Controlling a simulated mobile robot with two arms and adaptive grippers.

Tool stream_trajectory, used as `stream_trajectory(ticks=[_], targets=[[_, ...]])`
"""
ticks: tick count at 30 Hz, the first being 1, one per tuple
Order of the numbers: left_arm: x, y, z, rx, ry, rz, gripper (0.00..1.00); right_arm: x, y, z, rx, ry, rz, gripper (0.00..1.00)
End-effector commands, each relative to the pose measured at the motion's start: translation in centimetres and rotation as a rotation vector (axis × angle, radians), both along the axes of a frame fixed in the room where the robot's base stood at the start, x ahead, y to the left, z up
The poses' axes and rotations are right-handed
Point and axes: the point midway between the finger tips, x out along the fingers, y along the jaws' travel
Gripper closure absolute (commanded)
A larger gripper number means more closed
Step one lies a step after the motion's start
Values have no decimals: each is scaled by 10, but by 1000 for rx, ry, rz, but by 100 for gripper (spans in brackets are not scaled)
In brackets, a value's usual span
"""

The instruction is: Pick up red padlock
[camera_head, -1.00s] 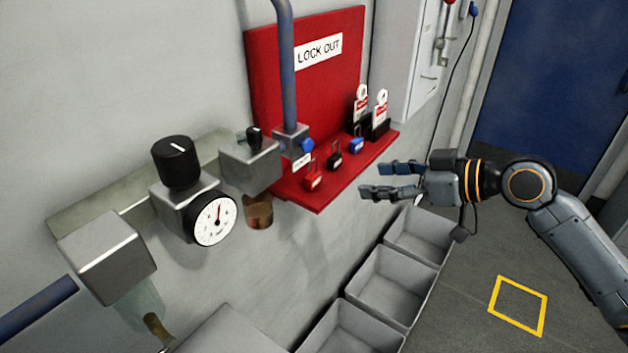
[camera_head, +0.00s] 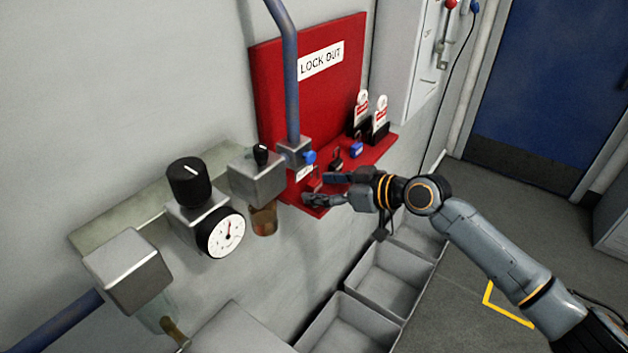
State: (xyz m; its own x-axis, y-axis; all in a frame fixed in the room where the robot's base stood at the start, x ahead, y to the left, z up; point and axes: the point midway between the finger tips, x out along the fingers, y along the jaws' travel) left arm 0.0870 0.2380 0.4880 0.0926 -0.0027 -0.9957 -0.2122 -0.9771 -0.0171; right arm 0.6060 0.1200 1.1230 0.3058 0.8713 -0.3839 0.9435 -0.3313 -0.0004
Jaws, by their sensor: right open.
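The red padlock (camera_head: 314,185) stands at the near left end of the red lock-out board's shelf (camera_head: 378,152). It is partly hidden by the fingers of my right gripper (camera_head: 318,188). The right gripper is open, pointing left, with its fingers at the padlock. I cannot tell whether they touch it. A black padlock (camera_head: 336,164) and a blue padlock (camera_head: 356,150) stand farther back along the shelf. My left gripper is not in view.
A blue pipe (camera_head: 287,70) runs down to a valve block (camera_head: 294,153) close left of the padlock. A pressure gauge (camera_head: 226,234) is on the wall unit. Tag holders (camera_head: 376,130) stand at the shelf's far end. Grey bins (camera_head: 388,281) sit below.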

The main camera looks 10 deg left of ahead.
Motion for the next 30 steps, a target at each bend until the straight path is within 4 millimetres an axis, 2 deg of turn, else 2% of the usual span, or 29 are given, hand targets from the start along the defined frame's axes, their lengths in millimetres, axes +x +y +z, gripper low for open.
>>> stream_trajectory(ticks=[6, 12, 15, 25, 30], targets=[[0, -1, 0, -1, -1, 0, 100, 1, 0, -1, 0, 0, -1, 40], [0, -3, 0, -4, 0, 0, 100, 0, 0, -1, 0, 0, -1, 81], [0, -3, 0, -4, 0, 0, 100, 0, 0, -1, 0, 0, -1, 96], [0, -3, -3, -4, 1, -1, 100, 1, 0, 3, 1, -2, -1, 96], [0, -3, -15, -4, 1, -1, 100, 1, 0, 16, 2, -5, 1, 96]])
